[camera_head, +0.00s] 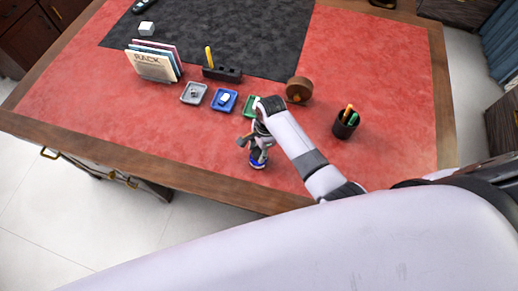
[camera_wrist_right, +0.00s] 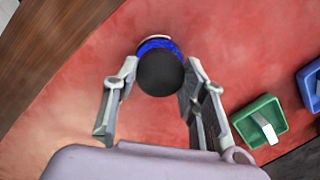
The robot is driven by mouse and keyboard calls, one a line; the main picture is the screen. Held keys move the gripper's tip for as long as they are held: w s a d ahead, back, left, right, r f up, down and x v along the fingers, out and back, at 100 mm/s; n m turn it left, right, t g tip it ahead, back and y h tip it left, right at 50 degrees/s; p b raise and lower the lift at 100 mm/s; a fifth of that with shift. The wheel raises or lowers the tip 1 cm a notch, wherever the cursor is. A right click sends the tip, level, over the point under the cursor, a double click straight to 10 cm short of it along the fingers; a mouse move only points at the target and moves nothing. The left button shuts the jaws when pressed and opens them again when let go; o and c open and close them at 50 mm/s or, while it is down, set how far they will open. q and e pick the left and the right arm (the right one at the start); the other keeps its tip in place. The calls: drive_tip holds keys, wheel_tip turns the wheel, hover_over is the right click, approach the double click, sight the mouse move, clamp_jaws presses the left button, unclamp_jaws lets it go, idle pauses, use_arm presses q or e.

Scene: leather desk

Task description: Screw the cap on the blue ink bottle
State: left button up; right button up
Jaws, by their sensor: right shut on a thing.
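The blue ink bottle (camera_head: 258,166) stands on the red desk top near the front edge, below my right gripper (camera_head: 257,150). In the right wrist view, the round black cap (camera_wrist_right: 160,74) sits between the fingers of my right gripper (camera_wrist_right: 158,76), which is shut on it. The blue of the bottle (camera_wrist_right: 158,44) shows just behind the cap, with a pale edge beyond it. The cap is over the bottle and hides most of it; I cannot tell whether the threads are engaged. My left gripper is not in view.
A green tray (camera_wrist_right: 272,108) with a grey piece lies near my right gripper. A blue tray (camera_head: 224,101) and a grey tray (camera_head: 194,93) stand left of it. A round wooden object (camera_head: 299,89) and a pen cup (camera_head: 345,124) stand right. The front left desk is clear.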

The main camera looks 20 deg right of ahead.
drive_tip(key=shift+m, duration=0.5)
drive_tip(key=m, duration=0.3)
drive_tip(key=shift+a+m+t, duration=0.1)
drive_tip(key=shift+m+t, duration=0.2)
drive_tip(key=o, duration=1.2)
wheel_tip(320, 180, up, 12)
drive_tip(key=d, duration=0.1)
drive_tip(key=shift+s+d, duration=0.3)
drive_tip(key=shift+d, duration=0.1)
drive_tip(key=shift+f, duration=0.1)
